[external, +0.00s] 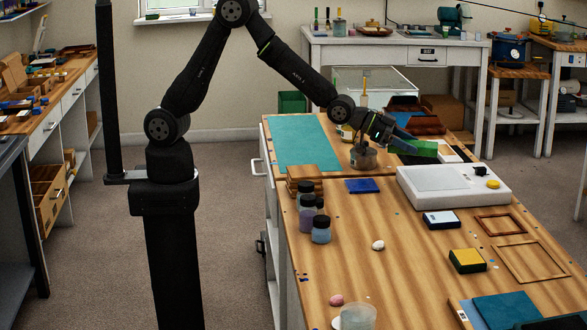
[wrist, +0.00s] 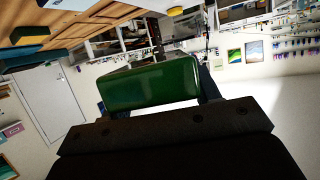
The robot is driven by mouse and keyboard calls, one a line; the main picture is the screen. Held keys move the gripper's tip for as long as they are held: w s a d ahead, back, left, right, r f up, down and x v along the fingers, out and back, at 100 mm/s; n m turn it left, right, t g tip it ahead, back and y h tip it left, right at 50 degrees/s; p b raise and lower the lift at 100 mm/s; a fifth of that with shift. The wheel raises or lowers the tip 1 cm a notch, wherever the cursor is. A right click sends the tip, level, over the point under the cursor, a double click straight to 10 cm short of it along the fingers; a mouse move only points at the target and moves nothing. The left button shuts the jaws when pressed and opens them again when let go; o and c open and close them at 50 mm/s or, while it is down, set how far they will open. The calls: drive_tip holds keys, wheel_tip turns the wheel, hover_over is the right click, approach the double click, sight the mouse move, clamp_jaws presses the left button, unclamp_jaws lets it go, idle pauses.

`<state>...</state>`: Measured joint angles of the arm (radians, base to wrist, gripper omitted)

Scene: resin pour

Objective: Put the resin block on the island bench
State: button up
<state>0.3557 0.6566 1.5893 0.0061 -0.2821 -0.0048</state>
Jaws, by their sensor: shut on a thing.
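The green glossy resin block (external: 425,148) is held in my gripper (external: 408,142) at the far side of the island bench (external: 370,270). In the wrist view the block (wrist: 150,86) spans the gap between the two fingers of my gripper (wrist: 160,95), which are shut on it. The block looks clear of the bench in the wrist view, but the external view does not show its exact height. The bench has a wooden top, seen at the upper left of the wrist view.
A white light box (external: 450,188) lies just in front of the block, and a brush pot (external: 363,157) stands to its left. A teal mat (external: 303,145) covers the far left corner. Bottles (external: 320,229) and frames (external: 530,262) occupy other spots. Bare wood shows mid-bench.

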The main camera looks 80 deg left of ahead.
drive_tip(key=shift+n+y, duration=0.3)
drive_tip(key=s+a+f, duration=0.1)
drive_tip(key=s+a, duration=0.2)
drive_tip(key=a, duration=0.5)
drive_tip(key=s+a+f, duration=0.2)
drive_tip(key=s+a, duration=0.2)
drive_tip(key=a, duration=0.4)
drive_tip(key=s+a+f, duration=0.2)
drive_tip(key=s+a, duration=0.1)
drive_tip(key=a, duration=0.5)
drive_tip(key=shift+s+a, duration=0.25)
drive_tip(key=shift+s, duration=0.1)
drive_tip(key=d, duration=0.6)
drive_tip(key=shift+d, duration=0.3)
drive_tip(key=shift+r, duration=0.1)
